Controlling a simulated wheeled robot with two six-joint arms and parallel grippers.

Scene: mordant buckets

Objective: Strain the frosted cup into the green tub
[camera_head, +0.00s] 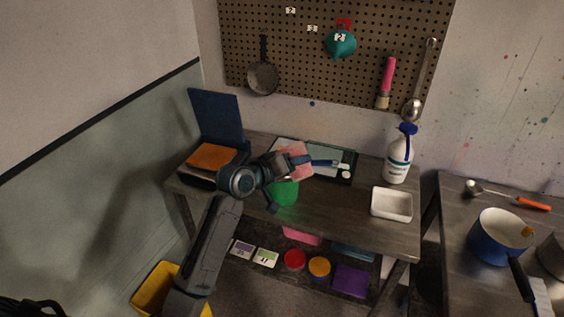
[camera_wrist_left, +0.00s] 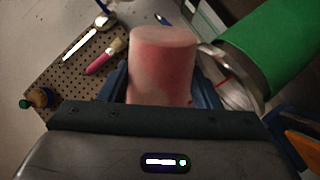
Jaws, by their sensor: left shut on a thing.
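My left gripper (camera_head: 308,161) is shut on the pinkish frosted cup (camera_head: 297,148), just above and beside the green tub (camera_head: 285,193). In the left wrist view, the cup (camera_wrist_left: 162,65) sits between the blue fingers, with a pale end facing away and a blotchy pink-red side. The green tub (camera_wrist_left: 268,38) shows at the upper right there, close to the cup. A curved metal rim and pale mesh-like patch (camera_wrist_left: 236,94) lie by the tub's mouth; I cannot tell exactly how they sit. My arm hides part of the tub in the head view. My right gripper is out of view.
A white spray bottle (camera_head: 398,160) and a white tray (camera_head: 391,205) stand right of the tub. A dark-framed tray (camera_head: 343,177) lies behind, and an orange cloth (camera_head: 212,157) at left. A blue pot (camera_head: 497,238) stands on the right table. Tools hang on the pegboard (camera_head: 300,60).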

